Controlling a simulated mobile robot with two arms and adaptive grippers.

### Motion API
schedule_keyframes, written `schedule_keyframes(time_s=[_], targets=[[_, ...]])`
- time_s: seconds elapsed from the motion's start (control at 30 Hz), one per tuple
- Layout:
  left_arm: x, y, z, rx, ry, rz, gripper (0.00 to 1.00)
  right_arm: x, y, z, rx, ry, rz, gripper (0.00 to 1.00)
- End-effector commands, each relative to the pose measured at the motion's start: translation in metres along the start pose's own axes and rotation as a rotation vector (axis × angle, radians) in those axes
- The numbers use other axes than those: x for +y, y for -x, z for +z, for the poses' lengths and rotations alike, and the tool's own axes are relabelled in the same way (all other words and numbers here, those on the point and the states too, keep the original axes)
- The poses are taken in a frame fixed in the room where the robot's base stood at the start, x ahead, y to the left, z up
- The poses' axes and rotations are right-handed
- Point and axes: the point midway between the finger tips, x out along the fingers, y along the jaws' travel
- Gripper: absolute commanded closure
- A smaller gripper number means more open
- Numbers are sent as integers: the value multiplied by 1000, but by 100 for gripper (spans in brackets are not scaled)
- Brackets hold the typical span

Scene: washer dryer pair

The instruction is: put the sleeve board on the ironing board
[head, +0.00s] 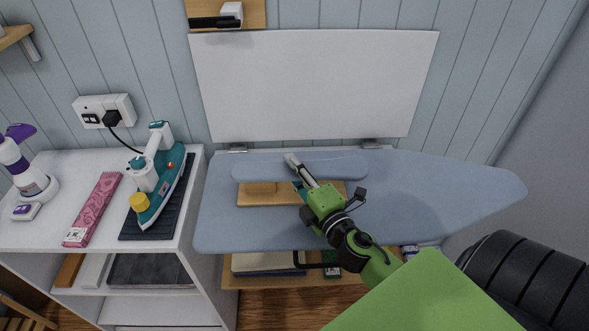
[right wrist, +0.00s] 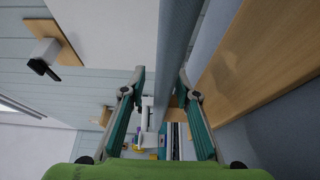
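The sleeve board (head: 340,167) has a narrow blue-grey padded top over a wooden base (head: 258,195). In the head view it appears to rest on the blue-grey ironing board (head: 440,190), towards its left, square end. My right gripper (head: 298,170) is at the middle of the sleeve board and hides part of its top and base. In the right wrist view, the padded top (right wrist: 178,40) runs between the spread fingers of my right gripper (right wrist: 160,80), nearer one finger, with a gap at the other. The wooden base (right wrist: 260,50) lies beside that finger. My left gripper is out of view.
A white panel (head: 315,85) stands behind the ironing board. The ironing board's right end is clear.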

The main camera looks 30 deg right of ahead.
Motion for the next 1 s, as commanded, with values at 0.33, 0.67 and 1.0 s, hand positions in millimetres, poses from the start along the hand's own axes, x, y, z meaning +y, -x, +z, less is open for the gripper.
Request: schedule_keyframes(time_s=[0.33, 0.67, 1.0], targets=[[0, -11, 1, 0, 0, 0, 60, -3, 32, 0, 0, -1, -3, 71], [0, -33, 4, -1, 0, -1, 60, -3, 90, 0, -2, -1, -2, 71], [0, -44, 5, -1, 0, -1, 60, 0, 119, 0, -1, 0, 1, 71]])
